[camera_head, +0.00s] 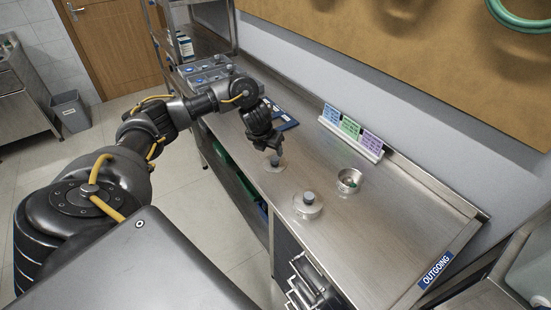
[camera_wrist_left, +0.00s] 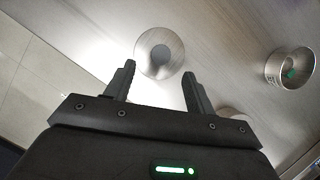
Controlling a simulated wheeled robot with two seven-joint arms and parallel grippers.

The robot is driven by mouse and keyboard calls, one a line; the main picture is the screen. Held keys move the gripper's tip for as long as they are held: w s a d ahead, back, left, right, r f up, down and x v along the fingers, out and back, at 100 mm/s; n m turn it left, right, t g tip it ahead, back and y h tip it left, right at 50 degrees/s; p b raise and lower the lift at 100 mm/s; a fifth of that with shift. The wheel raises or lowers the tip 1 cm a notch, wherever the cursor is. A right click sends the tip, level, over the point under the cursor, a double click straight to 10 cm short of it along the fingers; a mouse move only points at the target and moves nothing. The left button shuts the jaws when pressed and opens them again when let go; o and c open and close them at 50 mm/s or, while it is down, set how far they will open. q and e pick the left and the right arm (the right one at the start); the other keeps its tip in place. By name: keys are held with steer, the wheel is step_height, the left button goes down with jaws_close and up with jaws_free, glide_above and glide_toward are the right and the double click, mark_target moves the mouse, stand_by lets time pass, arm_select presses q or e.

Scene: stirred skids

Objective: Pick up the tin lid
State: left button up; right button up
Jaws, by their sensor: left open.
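The tin lid (camera_head: 275,167), a thin round disc with a grey knob, lies flat on the steel counter. My left gripper (camera_head: 266,149) is open, pointing down just above it, and partly covers it in the head view. In the left wrist view the lid (camera_wrist_left: 160,52) shows beyond the gap between my open fingertips (camera_wrist_left: 158,80), and nothing is held. Whether a finger touches the knob I cannot tell. My right gripper is not in view.
A round metal piece with a grey knob (camera_head: 308,207) stands nearby. An open tin (camera_head: 349,181) with something green inside stands toward the wall. Coloured cards (camera_head: 350,129) stand in a holder at the back. The counter toward the OUTGOING label (camera_head: 436,270) is clear.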

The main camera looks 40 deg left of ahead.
mark_target(275, 158)
arm_select(q)
steer(key=shift+w+f, duration=0.35)
steer(key=shift+f, duration=0.15)
steer(key=shift+w+f, duration=0.2)
steer(key=shift+f, duration=0.15)
steer(key=shift+f+p, duration=0.35)
steer(key=p+x, duration=0.1)
steer(key=x, duration=0.3)
steer(key=shift+f, duration=0.2)
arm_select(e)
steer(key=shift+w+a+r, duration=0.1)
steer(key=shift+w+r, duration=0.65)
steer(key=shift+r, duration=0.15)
arm_select(q)
steer(key=shift+c, duration=0.3)
steer(key=c, duration=1.1)
steer(key=shift+r, duration=0.1)
